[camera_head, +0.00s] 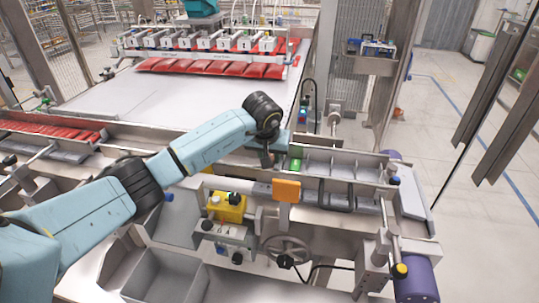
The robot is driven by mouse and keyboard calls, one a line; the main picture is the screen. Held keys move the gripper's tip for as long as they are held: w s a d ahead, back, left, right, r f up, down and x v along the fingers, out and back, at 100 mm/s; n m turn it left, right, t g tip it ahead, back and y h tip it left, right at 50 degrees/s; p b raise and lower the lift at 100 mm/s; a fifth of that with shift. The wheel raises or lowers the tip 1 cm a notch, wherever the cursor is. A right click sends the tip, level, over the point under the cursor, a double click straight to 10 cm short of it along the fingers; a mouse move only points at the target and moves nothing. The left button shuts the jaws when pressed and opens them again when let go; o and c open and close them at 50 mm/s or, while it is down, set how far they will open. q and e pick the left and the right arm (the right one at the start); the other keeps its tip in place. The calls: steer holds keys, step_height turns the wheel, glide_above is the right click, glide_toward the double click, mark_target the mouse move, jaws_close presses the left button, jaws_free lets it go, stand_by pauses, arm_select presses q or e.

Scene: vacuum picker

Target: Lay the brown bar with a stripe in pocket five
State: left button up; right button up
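My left arm reaches in from the left, and its black wrist is above the pocket row right of the picture's middle. My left gripper (268,152) points down beside the row's left end; it is small and dark, and I cannot tell whether its fingers are open or shut. A small brownish patch shows at the fingertips, but I cannot tell whether it is the brown bar or part of the gripper. No stripe can be made out. The row of pockets (340,165) has metal dividers. A green item (295,165) sits near its left end. My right gripper is out of view.
An orange plate (287,190) stands up in front of the row. A yellow box (228,207) and a handwheel (286,250) are below it. Red packs (215,68) hang under the picker head at the back. The white belt (150,98) is largely clear.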

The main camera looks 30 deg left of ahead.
arm_select(q)
steer(key=o, duration=1)
steer(key=shift+c, duration=0.2)
steer(key=shift+r, duration=0.1)
steer(key=shift+r+p, duration=0.6)
steer(key=v, duration=1.2)
steer(key=shift+s+f, duration=0.1)
steer(key=shift+s, duration=0.05)
